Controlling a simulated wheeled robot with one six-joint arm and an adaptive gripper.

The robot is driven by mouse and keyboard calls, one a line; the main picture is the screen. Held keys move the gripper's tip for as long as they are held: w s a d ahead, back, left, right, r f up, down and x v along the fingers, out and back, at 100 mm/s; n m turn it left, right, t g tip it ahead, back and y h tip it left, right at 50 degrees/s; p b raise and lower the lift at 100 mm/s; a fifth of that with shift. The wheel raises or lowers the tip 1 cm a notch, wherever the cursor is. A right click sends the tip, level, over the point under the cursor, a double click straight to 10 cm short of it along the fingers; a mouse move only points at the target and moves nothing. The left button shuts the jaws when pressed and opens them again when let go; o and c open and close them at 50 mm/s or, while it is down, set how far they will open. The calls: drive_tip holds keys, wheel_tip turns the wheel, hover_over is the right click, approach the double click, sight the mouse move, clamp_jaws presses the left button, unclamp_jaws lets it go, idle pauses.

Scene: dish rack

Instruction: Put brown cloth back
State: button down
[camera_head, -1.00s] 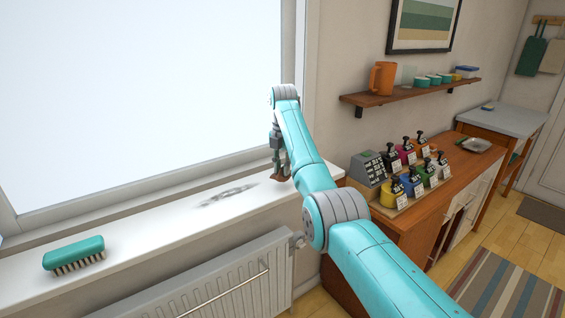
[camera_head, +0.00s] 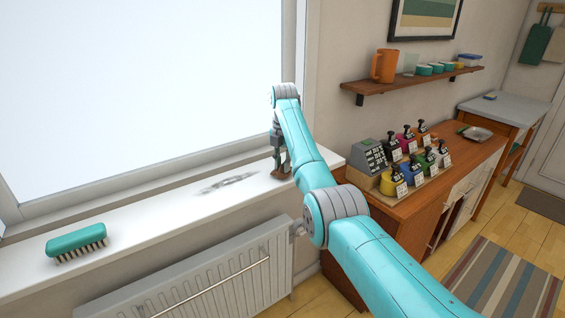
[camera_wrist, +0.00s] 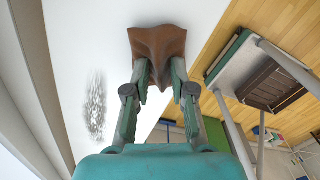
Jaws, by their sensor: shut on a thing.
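The brown cloth (camera_wrist: 157,45) is pinched between the fingertips of my gripper (camera_wrist: 160,80) in the wrist view. It bunches up between and beyond the fingers. In the head view my gripper (camera_head: 281,168) is low over the right end of the white windowsill (camera_head: 150,222), and only a little of the cloth shows there beside the fingers. I cannot tell whether the cloth touches the sill. A dark grey smudge (camera_head: 227,184) lies on the sill to the left of my gripper; it also shows in the wrist view (camera_wrist: 96,105).
A teal brush (camera_head: 77,240) lies on the sill's left part. A radiator (camera_head: 200,285) is below the sill. To the right, a wooden cabinet (camera_head: 420,215) bears several coloured stamp-like holders. A wall shelf (camera_head: 410,82) with cups is above. The sill between brush and smudge is clear.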

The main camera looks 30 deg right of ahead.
drive_tip(key=shift+f, duration=0.4)
drive_tip(key=shift+f, duration=0.25)
idle(0.3)
drive_tip(key=c, duration=0.9)
unclamp_jaws()
drive_tip(key=c, duration=0.4)
drive_tip(key=shift+r, duration=0.15)
drive_tip(key=shift+r, duration=0.6)
